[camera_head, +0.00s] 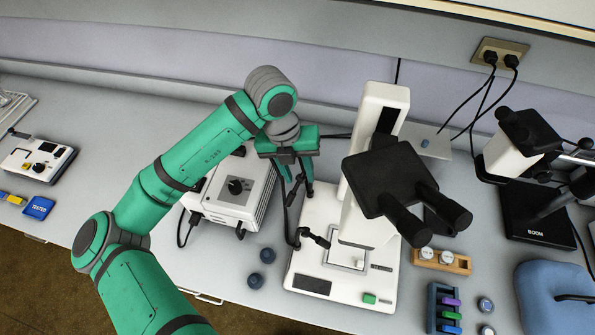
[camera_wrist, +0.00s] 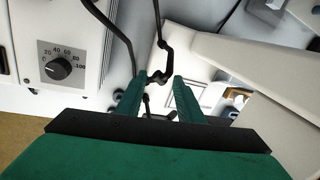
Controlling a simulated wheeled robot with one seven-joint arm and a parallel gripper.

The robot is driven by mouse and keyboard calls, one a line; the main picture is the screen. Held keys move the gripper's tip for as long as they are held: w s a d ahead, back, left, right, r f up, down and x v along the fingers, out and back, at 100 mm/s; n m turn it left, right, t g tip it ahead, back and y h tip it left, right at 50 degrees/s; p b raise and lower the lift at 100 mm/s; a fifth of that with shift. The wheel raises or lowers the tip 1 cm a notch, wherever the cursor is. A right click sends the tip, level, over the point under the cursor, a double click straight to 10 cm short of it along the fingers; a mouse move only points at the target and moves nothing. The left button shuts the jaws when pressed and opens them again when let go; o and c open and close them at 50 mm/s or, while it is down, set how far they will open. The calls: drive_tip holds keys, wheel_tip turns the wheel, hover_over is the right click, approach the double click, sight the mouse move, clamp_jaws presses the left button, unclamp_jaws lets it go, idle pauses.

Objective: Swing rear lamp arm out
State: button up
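The white microscope (camera_head: 375,160) stands on the bench with a black eyepiece head. Thin black jointed lamp arms rise at its left side: a rear one (camera_head: 290,197) by my gripper and a front one (camera_head: 313,238) lower down. My gripper (camera_head: 299,190) points down between the microscope and a white control box. In the wrist view my gripper (camera_wrist: 159,84) has its two green fingers apart, with a black lamp-arm joint (camera_wrist: 164,46) just beyond and between the tips. Contact cannot be told. Which lamp arm this is cannot be told for certain.
The white control box (camera_head: 236,190) with a dial stands close to the left, and its dial also shows in the wrist view (camera_wrist: 58,68). Two dark knobs (camera_head: 261,266) lie in front. A wooden holder (camera_head: 441,261) sits at the right.

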wheel_tip(320, 180, up, 10)
drive_tip(key=a, duration=0.2)
drive_tip(key=shift+r, duration=0.25)
idle(0.5)
